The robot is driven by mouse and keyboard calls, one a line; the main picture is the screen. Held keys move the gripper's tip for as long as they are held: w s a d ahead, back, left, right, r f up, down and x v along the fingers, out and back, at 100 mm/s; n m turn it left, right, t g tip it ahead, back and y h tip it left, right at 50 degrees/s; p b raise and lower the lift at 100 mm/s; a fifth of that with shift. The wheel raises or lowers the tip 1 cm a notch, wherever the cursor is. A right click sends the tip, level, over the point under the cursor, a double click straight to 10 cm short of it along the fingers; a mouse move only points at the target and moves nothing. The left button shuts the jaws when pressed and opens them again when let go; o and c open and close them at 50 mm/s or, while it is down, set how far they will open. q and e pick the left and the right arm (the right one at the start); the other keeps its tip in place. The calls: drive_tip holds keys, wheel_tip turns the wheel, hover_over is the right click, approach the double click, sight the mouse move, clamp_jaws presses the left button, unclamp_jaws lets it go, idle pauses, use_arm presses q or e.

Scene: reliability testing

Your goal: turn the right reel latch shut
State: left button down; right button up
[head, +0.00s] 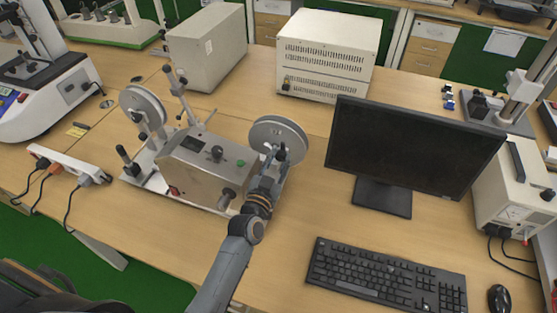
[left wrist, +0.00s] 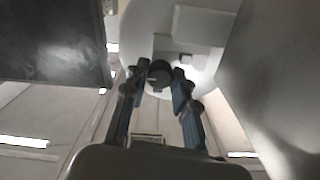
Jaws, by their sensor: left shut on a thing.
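The reel machine is a grey metal box (head: 200,172) with two reels on its far side. The right reel (head: 278,134) is a pale disc, and my left gripper (head: 280,154) is at its hub. In the left wrist view the reel (left wrist: 190,35) fills the upper middle. There, my left gripper (left wrist: 158,80) is shut on the dark round right reel latch (left wrist: 159,73) between its fingertips. The latch is mostly covered by the gripper in the head view. The left reel (head: 143,104) stands at the other end of the machine. My right gripper is not in view.
A black monitor (head: 412,150) stands close to the right of the machine, with a keyboard (head: 385,277) in front. A power strip (head: 68,165) with cables lies to the left. White instrument cases (head: 325,58) stand behind. Bare table (head: 285,235) shows between machine and keyboard.

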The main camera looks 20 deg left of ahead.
use_arm(q)
drive_tip(key=shift+n, duration=0.6)
drive_tip(key=n, duration=0.3)
drive_tip(key=shift+p, duration=0.35)
drive_tip(key=n, duration=0.4)
drive_tip(key=shift+n, duration=0.3)
drive_tip(key=n, duration=0.4)
drive_tip(key=shift+n, duration=0.3)
drive_tip(key=n, duration=0.4)
drive_tip(key=shift+n, duration=0.4)
